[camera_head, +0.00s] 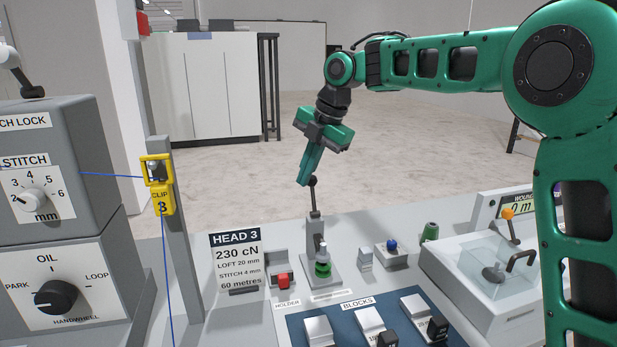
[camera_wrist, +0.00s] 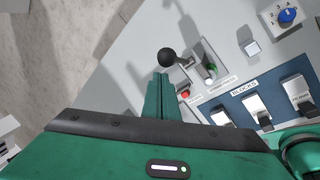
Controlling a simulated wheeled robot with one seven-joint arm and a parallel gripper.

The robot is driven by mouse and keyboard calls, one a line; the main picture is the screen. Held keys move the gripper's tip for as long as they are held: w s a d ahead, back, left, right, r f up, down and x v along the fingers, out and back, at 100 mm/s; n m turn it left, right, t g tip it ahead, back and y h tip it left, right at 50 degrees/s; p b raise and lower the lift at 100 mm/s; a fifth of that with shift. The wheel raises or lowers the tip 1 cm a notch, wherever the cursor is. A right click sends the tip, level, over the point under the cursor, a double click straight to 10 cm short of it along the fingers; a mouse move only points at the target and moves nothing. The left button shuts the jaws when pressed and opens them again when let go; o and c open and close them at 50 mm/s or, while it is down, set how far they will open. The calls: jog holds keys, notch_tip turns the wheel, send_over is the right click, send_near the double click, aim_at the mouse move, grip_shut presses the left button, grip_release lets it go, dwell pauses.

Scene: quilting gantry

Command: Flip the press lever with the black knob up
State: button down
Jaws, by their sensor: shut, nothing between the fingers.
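The press lever's black knob (camera_head: 312,181) tops a thin dark stem that rises from a grey block (camera_head: 316,227) on the bench. The stem looks close to upright in the head view. My gripper (camera_head: 303,182) is shut and empty, pointing down, with its fingertips just left of the knob. In the wrist view, the knob (camera_wrist: 166,57) lies just beyond the shut fingertips (camera_wrist: 161,76), and the stem runs right to its grey base. I cannot tell whether the fingertips touch the knob. A green-and-white piece (camera_head: 322,265) sits low on the lever's base.
A red button (camera_head: 283,280) is left of the lever base, and a blue-knobbed box (camera_head: 391,250) is right. The blue blocks holder (camera_head: 350,318) lies in front. An orange-knobbed lever (camera_head: 507,213) stands at a clear-covered box further right. A post with a yellow clip (camera_head: 161,200) rises left.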

jog(key=shift+w+d+r, duration=0.15)
jog(key=shift+d+r, duration=0.15)
jog(key=shift+r, duration=0.4)
notch_tip(320, 180, up, 9)
jog(key=w, duration=0.1)
jog(key=shift+a+r, duration=0.2)
jog(key=shift+a, duration=0.2)
dwell(0.7)
